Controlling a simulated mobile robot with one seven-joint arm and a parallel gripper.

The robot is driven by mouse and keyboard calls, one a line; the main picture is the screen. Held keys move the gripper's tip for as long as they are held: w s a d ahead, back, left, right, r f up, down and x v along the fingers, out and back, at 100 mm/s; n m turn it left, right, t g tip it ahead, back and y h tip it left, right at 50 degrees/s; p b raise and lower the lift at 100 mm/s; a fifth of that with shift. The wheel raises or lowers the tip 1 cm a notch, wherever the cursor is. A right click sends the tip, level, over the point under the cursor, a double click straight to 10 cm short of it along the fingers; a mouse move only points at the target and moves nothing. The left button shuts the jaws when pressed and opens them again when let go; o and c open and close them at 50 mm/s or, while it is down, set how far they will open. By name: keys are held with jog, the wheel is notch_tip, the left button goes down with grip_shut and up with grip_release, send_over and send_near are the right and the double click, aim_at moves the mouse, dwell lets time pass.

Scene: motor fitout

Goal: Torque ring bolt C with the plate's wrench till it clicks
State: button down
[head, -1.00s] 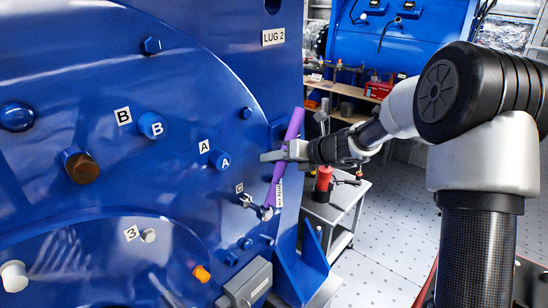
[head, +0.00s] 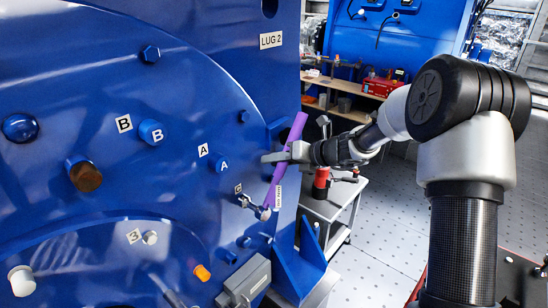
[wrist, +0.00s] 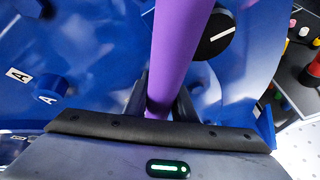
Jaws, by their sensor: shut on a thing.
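The purple wrench (head: 293,138) stands tilted against the blue motor face, its top leaning right. My gripper (head: 279,157) is shut on its purple handle (wrist: 181,45), which runs between the fingers in the wrist view. The wrench's lower end is by a small metal fitting (head: 263,213) near the plate's right edge, with a pale tag along the handle. A small label (head: 238,188), too small to read surely, sits up and left of it, above another metal fitting (head: 244,200). I cannot tell whether the wrench is seated on a bolt.
Blue bolts A (head: 222,164) and B (head: 151,132) stick out to the left. A brown-ended stud (head: 86,176), a white plug (head: 21,280) and an orange plug (head: 202,272) also protrude. A grey box (head: 246,282) is below. A grey cart (head: 345,200) stands at right.

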jog(key=shift+w+d, duration=0.1)
jog(key=shift+w, duration=0.1)
jog(key=shift+f, duration=0.1)
dwell(0.4)
jog(key=shift+w+d+f+m+g+y, duration=0.4)
jog(key=shift+w+d+f+m, duration=0.1)
jog(key=shift+w+f+m, duration=0.15)
jog(key=shift+f, duration=0.15)
jog(key=shift+w+d+f+m+y, duration=0.3)
jog(key=shift+w+d+f+m, duration=0.15)
jog(key=shift+f, duration=0.25)
jog(key=shift+a, duration=0.1)
dwell(0.4)
